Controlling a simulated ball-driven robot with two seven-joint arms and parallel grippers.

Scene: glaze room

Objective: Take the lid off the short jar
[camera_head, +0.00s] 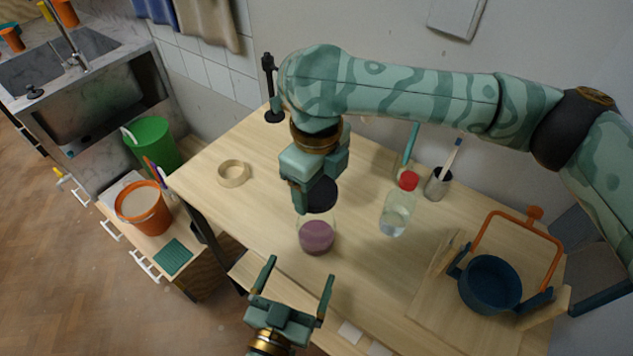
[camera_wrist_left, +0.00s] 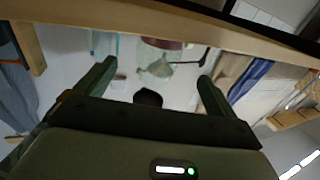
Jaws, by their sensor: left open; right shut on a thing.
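The short jar (camera_head: 317,237) is clear glass with purple contents and stands upright near the table's front edge. Its dark round lid (camera_head: 320,196) shows at its top in the head view, partly covered by my right gripper (camera_head: 302,205), which is shut on it from above. I cannot tell from the head view whether the lid touches the rim. My left gripper (camera_head: 298,271) is open and empty, in front of the jar and apart from it. In the left wrist view a see-through vessel (camera_wrist_left: 155,62), probably the jar, shows between the open fingers.
A clear bottle with a red cap (camera_head: 397,208) and a brush cup (camera_head: 438,184) stand right of the jar. A blue pot (camera_head: 490,283) sits on a board at the right. A pale ring (camera_head: 233,173) lies on the left. A black stand (camera_head: 271,100) is at the back.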

